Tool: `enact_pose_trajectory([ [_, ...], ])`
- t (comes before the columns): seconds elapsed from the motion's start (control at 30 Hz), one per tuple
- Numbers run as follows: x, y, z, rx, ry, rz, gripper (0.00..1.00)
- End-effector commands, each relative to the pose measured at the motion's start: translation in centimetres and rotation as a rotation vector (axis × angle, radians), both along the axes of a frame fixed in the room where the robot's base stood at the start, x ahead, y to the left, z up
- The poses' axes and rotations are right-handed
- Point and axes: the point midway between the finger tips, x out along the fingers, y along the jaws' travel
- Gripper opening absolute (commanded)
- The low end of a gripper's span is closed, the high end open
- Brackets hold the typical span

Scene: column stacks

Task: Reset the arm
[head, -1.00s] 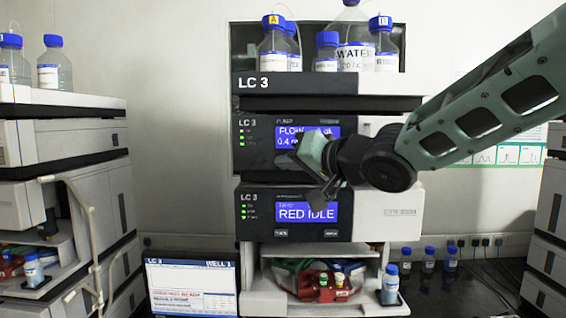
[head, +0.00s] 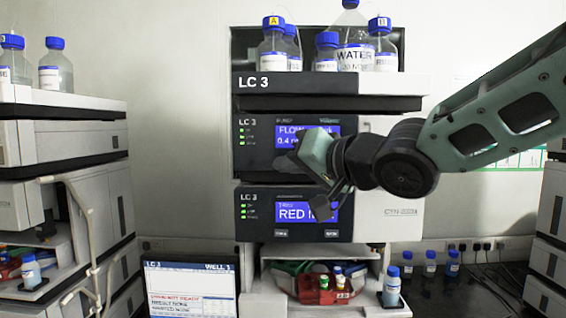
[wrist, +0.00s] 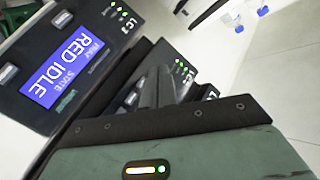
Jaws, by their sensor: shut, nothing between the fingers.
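My gripper (head: 328,207) hangs from my arm in front of the LC 3 stack in the head view. It is empty and its fingers are together. Its fingertips overlap the "RED IDLE" screen (head: 290,212) in the picture and cover part of the lettering. I cannot tell the exact gap to the panel. In the wrist view the dark fingers of the gripper (wrist: 158,88) point up past the tilted screen (wrist: 62,72), with my green gripper body below.
Bottles, including a water bottle (head: 355,50), stand on top of the LC 3 stack (head: 300,86). Below is an open bay with a red rack (head: 322,290) and a blue-capped vial (head: 391,288). A monitor (head: 190,290) stands lower left. Further instrument stacks (head: 65,140) stand left and right.

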Motion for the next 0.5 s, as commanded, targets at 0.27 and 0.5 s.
enact_pose_trajectory([
  [0.27, 0.03, -0.01, 0.02, 0.000, 0.000, 0.000, 0.00],
  [0.5, -0.05, -0.06, -0.54, -0.010, 0.005, -0.004, 0.00],
])
